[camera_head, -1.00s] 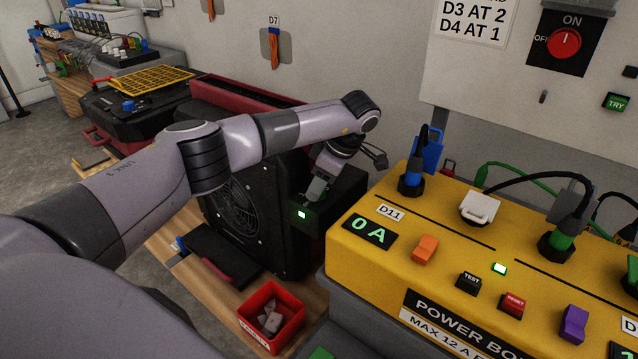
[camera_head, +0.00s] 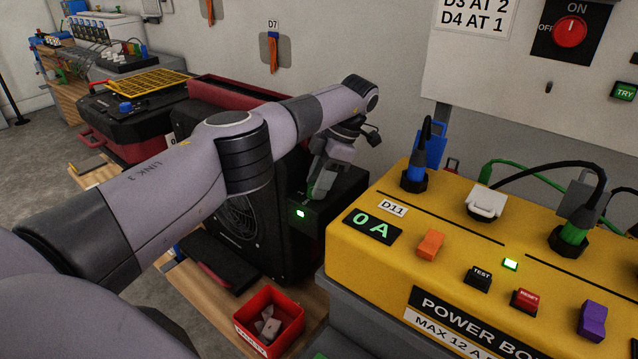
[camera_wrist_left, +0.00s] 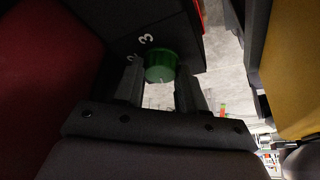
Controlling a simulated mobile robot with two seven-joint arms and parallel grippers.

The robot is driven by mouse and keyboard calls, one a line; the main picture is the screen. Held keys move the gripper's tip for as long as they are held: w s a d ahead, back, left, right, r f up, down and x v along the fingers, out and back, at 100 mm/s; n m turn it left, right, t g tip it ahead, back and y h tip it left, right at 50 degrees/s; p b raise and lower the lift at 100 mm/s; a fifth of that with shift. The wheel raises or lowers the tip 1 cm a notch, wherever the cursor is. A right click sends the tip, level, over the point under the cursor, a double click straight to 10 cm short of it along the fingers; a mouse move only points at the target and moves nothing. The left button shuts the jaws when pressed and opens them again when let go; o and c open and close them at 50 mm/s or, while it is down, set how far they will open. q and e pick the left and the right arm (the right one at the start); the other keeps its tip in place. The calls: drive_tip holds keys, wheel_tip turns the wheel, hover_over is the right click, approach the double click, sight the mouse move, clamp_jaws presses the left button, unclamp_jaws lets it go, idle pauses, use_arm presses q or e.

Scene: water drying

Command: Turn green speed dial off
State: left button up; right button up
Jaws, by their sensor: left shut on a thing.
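The green speed dial (camera_wrist_left: 160,68) shows in the left wrist view on a dark panel, with a white 3 and a partly hidden 2 beside it. My left gripper (camera_wrist_left: 161,85) is shut on the dial, one finger on each side. In the head view my left gripper (camera_head: 319,183) points down at the top of the black fan unit's box (camera_head: 335,200). The dial cannot be made out clearly there. A small lit green lamp (camera_head: 301,213) shows on the box's front. My right gripper is not in view.
A red bin (camera_head: 268,318) with small grey pieces sits in front of the fan. A black and red case (camera_head: 130,112) stands behind on the left.

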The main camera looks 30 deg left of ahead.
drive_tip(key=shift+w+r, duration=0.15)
use_arm(q)
drive_tip(key=o, duration=0.8)
drive_tip(key=shift+c, duration=0.2)
drive_tip(key=shift+r, duration=0.1)
